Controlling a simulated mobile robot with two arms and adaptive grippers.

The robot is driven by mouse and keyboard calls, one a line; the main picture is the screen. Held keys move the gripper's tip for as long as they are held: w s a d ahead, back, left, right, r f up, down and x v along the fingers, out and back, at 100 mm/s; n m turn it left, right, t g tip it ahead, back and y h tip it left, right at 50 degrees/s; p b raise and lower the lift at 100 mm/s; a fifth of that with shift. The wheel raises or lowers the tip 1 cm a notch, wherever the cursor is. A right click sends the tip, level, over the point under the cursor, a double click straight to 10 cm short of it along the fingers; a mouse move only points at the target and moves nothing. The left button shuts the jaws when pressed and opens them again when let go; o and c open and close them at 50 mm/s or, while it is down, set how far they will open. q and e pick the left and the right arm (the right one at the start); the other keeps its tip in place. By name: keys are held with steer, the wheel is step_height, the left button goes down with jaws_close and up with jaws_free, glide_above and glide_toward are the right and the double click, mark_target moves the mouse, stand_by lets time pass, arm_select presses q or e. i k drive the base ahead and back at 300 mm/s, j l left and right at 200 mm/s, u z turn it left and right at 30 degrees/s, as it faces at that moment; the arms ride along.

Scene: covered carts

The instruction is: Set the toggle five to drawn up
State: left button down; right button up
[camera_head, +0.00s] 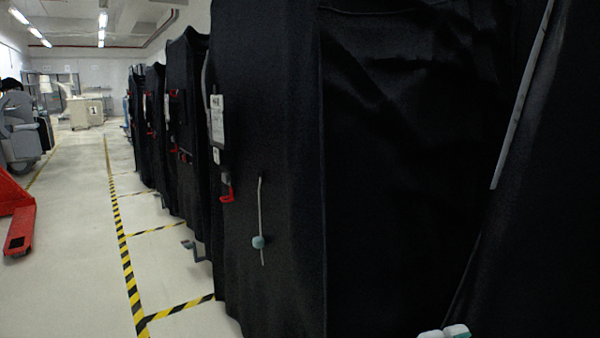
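A small teal toggle (259,242) sits on a thin pale cord (261,205) that hangs down the front of a black cart cover (285,120). The toggle is low on the cord, with only a short tail below it. No number shows on it, so I cannot tell whether it is toggle five. A pale teal and white rounded piece (444,332) is cut off by the bottom edge; I cannot tell what it is. Neither of my grippers can be made out in view.
Several black-covered carts stand in a row, with red brackets (227,193) and a label (217,118). A grey strip (520,95) runs down the right cover. A red pallet truck (20,228) stands far left.

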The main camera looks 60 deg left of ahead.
mark_target(258, 242)
steer(key=u, duration=1.95)
